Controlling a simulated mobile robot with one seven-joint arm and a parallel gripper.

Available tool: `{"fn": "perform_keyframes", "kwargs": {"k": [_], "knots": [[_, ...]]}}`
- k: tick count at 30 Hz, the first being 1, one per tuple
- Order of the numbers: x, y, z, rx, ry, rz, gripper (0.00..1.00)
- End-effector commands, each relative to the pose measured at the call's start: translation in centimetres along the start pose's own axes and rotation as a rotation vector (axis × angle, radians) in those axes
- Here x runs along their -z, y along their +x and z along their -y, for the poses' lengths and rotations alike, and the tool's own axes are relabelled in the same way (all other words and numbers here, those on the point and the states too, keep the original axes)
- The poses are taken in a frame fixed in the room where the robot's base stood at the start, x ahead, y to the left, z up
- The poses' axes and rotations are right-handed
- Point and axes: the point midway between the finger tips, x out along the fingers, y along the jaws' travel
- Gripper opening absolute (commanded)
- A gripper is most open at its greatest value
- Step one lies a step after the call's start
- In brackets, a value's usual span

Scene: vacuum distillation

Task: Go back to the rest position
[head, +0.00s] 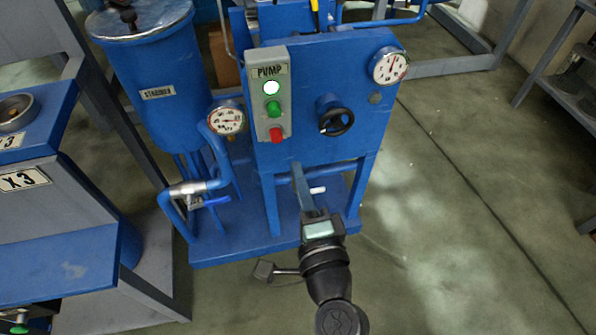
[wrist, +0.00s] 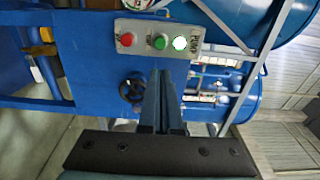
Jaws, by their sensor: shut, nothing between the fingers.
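My gripper (head: 296,170) is in front of the lower edge of the blue pump unit's panel (head: 352,98) in the head view. Its fingers point away from me and hold nothing. In the wrist view my gripper (wrist: 161,76) shows as two long blue fingers lying together, below the grey pump box (wrist: 158,40). That box also shows in the head view (head: 260,121), with a bright white lamp, a green button and a red button. The gap between fingertips and panel is hard to judge.
A black handwheel (head: 335,119) is on the panel, near the fingers. Two gauges (head: 389,66) (head: 227,119) flank the panel. A blue tank (head: 158,98) stands left. A blue-topped bench (head: 60,262) is at the lower left. The floor (head: 440,230) at right is open.

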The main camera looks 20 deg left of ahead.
Motion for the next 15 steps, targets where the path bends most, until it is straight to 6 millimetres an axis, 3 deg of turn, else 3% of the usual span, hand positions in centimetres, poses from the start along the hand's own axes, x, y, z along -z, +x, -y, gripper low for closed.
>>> {"fn": "perform_keyframes", "kwargs": {"k": [8, 10, 13, 15], "knots": [[0.0, 0.0, 0.0, 0.0, 0.0, 0.0, 0.0], [0.3, 0.4, 1.0, 0.011, -0.039, -0.005, 0.0], [1.3, 1.4, 4.5, 0.045, -0.19, -0.03, 0.0], [2.4, 2.2, 8.6, 0.08, -0.365, -0.072, 0.0]]}}
